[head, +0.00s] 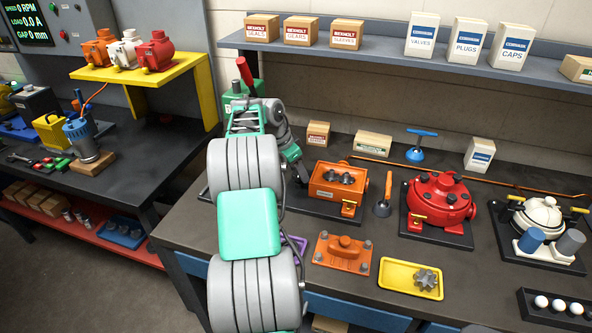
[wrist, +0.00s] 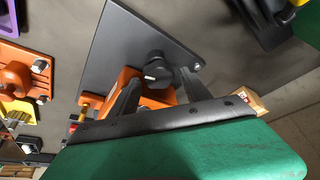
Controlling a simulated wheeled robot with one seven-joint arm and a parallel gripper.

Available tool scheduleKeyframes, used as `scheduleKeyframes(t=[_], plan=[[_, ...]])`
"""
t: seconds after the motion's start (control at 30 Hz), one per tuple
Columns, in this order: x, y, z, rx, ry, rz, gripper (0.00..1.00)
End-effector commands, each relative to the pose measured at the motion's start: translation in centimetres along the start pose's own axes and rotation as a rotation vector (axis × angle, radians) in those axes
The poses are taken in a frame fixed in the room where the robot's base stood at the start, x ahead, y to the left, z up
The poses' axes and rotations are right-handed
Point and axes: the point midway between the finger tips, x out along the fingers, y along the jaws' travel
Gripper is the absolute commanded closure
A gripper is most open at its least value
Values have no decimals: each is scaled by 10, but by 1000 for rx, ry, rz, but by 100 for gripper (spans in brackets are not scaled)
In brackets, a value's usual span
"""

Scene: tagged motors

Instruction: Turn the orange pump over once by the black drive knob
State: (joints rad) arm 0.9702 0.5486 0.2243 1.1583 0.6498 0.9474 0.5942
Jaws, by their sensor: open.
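The orange pump (head: 322,190) is an open-topped box with dark gears inside, on a dark base plate on the bench. It also shows in the wrist view (wrist: 128,76), partly behind my fingers. The black drive knob (wrist: 156,70) is a round dark knob at the pump's side, seen between my two fingertips in the wrist view. In the head view my gripper (head: 301,174) is at the pump's left side.
An orange cover (head: 343,250) lies in front of the pump, and a yellow tray (head: 410,279) with a gear stands to its right. A green object (head: 238,88) is behind my arm.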

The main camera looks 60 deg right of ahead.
Motion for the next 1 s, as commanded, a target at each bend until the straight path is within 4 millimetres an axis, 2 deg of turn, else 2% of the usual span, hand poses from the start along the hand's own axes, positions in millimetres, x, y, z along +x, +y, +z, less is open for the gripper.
scheduleKeyframes(t=[0.23, 0.47, 0.77, 1.0], plan=[[-1, 2, -1, 36, -3, 22, 38], [-8, 0, -3, 271, -1, 120, 38], [-77, -10, -1, 260, 0, 107, 38], [-116, -22, 34, 70, -7, 43, 38]])
